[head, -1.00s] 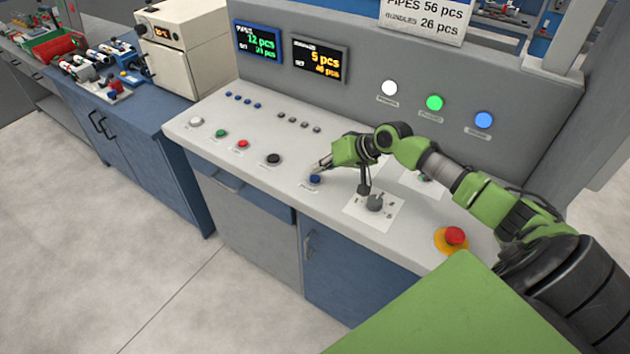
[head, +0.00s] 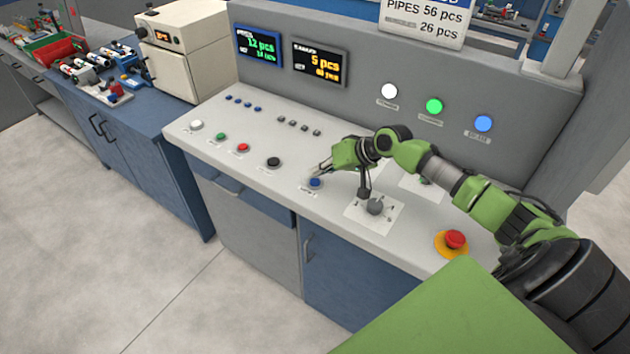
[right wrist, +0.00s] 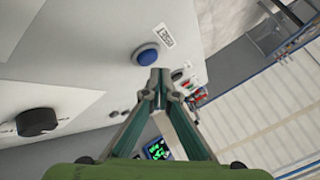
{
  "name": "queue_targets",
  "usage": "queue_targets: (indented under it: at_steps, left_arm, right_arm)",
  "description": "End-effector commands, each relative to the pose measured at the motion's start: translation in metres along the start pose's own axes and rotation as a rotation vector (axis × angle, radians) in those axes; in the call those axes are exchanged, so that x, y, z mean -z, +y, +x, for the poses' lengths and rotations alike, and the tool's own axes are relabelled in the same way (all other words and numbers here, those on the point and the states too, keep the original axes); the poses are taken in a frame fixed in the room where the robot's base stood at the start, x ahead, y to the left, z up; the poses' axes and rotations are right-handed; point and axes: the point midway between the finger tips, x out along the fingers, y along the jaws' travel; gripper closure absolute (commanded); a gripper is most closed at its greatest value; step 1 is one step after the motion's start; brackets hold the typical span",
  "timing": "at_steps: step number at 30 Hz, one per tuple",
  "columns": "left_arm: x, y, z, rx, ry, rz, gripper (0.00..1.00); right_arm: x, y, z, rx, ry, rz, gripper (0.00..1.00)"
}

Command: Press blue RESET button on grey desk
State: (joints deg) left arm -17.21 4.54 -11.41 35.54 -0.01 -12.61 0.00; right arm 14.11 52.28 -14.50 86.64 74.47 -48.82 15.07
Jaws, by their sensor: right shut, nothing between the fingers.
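The blue RESET button (head: 314,182) sits near the front edge of the pale grey desk top (head: 340,205), with a small label in front of it. In the right wrist view the blue button (right wrist: 147,55) has a dark ring, and its label is beside it. My right gripper (head: 319,172) is shut and empty, with its fingertips just behind the button. In the right wrist view the closed fingertips of my right gripper (right wrist: 160,74) appear right beside the button; I cannot tell whether they touch it. My left gripper is not in view.
A selector knob (head: 375,206) on a white plate and a red emergency button (head: 455,239) on a yellow base lie to the right. Black (head: 273,162), red (head: 243,147), green (head: 221,136) and white (head: 196,125) buttons lie to the left. The upright panel (head: 370,65) stands behind.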

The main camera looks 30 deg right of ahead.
Motion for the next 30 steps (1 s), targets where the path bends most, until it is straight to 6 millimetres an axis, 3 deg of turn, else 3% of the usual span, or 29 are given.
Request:
queue_targets:
  at_steps: [30]
  left_arm:
    - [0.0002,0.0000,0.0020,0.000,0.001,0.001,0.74]
  right_arm:
    - [-0.0048,0.0048,0.0065,0.000,0.000,0.000,1.00]
